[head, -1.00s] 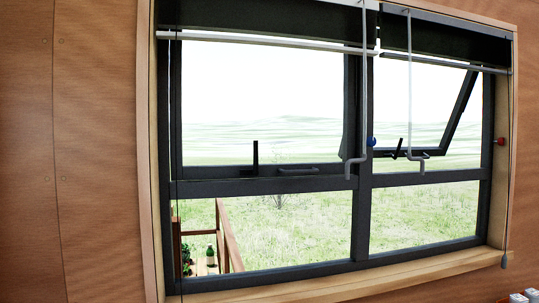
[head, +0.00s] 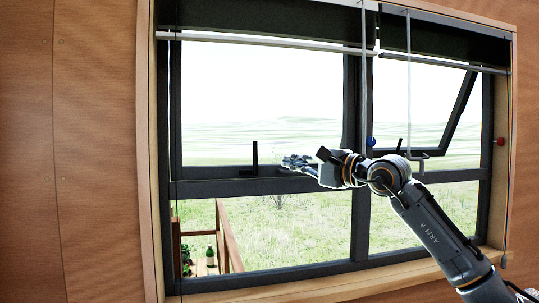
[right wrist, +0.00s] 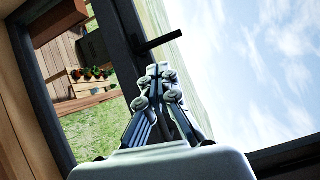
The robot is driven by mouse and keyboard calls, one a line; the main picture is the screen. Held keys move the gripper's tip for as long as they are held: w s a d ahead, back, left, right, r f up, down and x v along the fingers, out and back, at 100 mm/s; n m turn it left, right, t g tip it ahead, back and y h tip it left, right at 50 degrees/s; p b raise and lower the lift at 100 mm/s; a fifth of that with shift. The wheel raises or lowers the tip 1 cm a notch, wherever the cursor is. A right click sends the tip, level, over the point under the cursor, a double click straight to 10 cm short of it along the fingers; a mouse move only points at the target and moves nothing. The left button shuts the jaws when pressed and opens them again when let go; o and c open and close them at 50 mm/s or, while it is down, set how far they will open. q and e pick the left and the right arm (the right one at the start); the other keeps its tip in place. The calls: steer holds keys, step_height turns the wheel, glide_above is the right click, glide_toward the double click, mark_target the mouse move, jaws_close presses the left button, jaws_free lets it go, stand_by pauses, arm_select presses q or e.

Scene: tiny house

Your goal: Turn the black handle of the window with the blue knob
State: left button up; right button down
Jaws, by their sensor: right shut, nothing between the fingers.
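The left window (head: 348,110) has a black frame and looks closed. Its black handle (head: 255,157) stands upright on the lower rail. A blue knob (head: 370,141) sits on the post at this window's right side. My right gripper (head: 286,160) is shut and empty, just right of the black handle and apart from it in the head view. In the right wrist view, the handle (right wrist: 160,42) lies a little beyond my right fingertips (right wrist: 158,70). I cannot tell whether they touch. My left gripper is not in view.
The right window (head: 462,105) is tilted open, with a red knob (head: 500,141) at its right. A grey crank rod (head: 409,90) hangs before it. A wooden sill (head: 330,287) runs below. Potted plants (right wrist: 92,73) stand outside.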

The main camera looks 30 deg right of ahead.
steer(key=s+d+r+h, duration=0.2)
steer(key=d, duration=0.2)
steer(key=w+a+p, duration=0.5)
steer(key=w+p, duration=0.1)
steer(key=w, duration=0.5)
steer(key=shift+f, duration=0.25)
